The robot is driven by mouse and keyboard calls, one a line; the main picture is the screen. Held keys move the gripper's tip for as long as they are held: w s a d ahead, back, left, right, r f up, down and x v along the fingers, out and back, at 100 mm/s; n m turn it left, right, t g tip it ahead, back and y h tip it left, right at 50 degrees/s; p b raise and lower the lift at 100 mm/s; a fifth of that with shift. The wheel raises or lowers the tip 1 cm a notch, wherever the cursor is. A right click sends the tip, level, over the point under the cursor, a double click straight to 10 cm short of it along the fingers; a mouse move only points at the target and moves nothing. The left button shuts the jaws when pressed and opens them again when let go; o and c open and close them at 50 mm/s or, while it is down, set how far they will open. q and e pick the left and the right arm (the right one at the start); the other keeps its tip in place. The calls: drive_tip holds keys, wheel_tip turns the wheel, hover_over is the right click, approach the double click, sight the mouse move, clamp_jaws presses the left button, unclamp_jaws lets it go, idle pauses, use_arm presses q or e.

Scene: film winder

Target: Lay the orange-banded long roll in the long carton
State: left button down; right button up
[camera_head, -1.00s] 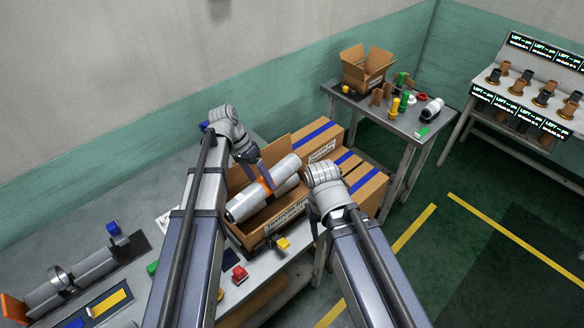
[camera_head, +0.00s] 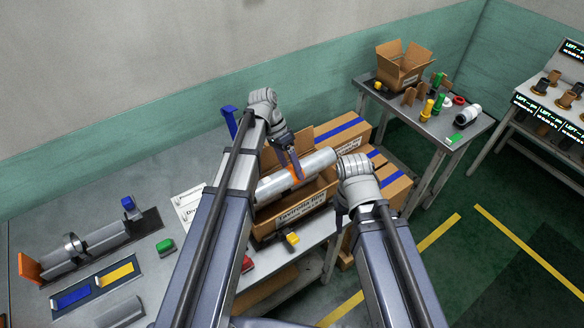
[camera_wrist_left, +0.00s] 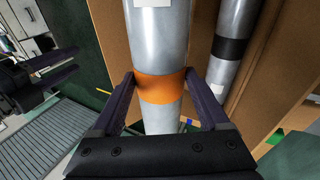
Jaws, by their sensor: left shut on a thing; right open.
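The orange-banded long roll (camera_head: 318,163) is a silver cylinder, slanted over the long carton (camera_head: 300,210) in the head view. My left gripper (camera_head: 293,168) is shut on it at the orange band. In the left wrist view, the fingers of my left gripper (camera_wrist_left: 162,88) stand on both sides of the orange band (camera_wrist_left: 158,86). The open carton is brown cardboard with a printed label on its front. A black-banded silver roll (camera_wrist_left: 232,40) lies beside the held roll, between cardboard walls. My right gripper (camera_head: 342,210) is open near the carton's right front side; its fingertips are partly hidden.
Closed cartons with blue tape (camera_head: 345,130) stand behind and right of the open carton. A yellow-and-black part (camera_head: 292,238) is at its front. Left on the bench are a roller fixture (camera_head: 85,245) and a green button (camera_head: 165,245). A side table (camera_head: 425,120) stands at the back right.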

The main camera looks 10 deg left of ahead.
use_arm(q)
wheel_tip(320, 180, down, 8)
drive_tip(key=b, duration=0.7)
drive_tip(key=shift+b, duration=0.4)
drive_tip(key=shift+f+b, duration=0.75)
drive_tip(key=shift+b, duration=0.05)
idle(0.5)
unclamp_jaws()
drive_tip(key=shift+c, duration=0.4)
drive_tip(key=shift+r, duration=0.1)
wheel_tip(320, 180, up, 7)
drive_tip(key=p, duration=0.7)
idle(0.9)
